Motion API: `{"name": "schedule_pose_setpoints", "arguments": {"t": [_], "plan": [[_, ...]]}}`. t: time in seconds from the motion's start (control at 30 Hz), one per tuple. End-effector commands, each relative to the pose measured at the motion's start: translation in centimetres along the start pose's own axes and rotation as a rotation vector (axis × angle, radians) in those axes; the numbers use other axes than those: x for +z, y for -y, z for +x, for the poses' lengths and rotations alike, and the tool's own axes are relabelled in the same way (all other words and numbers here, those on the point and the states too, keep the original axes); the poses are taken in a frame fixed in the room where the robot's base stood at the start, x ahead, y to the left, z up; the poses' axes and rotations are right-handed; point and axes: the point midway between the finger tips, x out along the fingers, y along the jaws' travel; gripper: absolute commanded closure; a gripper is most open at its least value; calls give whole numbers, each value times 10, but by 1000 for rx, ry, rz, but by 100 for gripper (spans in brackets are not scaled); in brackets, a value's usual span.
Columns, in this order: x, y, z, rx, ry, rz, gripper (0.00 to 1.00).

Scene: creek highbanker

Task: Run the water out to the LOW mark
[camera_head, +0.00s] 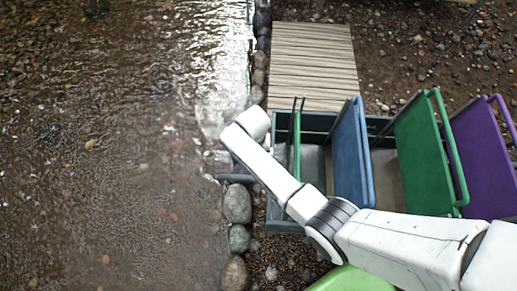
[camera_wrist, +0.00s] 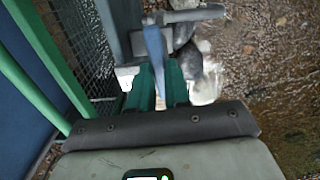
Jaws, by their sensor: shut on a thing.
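In the wrist view my gripper (camera_wrist: 160,82), with its dark green fingers, is shut on a slim blue lever (camera_wrist: 154,45). The lever stands at a grey fitting, and a grey pipe (camera_wrist: 185,15) runs right from there over the creek edge. In the head view the pipe (camera_head: 236,178) sticks out left from the grey-green trough (camera_head: 285,226) toward the water. My white arm reaches across the trough there and hides the gripper and lever. I see no LOW mark or water level inside the trough. A white patch below the pipe could be water or glare.
Blue (camera_head: 348,155), green (camera_head: 424,155) and purple (camera_head: 487,165) panels with rails stand up from the trough, close to my arm. A slatted wooden walkway (camera_head: 312,65) lies behind it. Stones (camera_head: 237,203) edge the creek (camera_head: 110,150) at left. Wire mesh (camera_wrist: 88,45) is left of the gripper.

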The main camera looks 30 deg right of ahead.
Motion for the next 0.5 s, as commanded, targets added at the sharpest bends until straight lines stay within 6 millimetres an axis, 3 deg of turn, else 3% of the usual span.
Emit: {"name": "schedule_pose_setpoints", "arguments": {"t": [0.5], "plan": [[-3, -4, -1, 4, -6, 139, 100]]}}
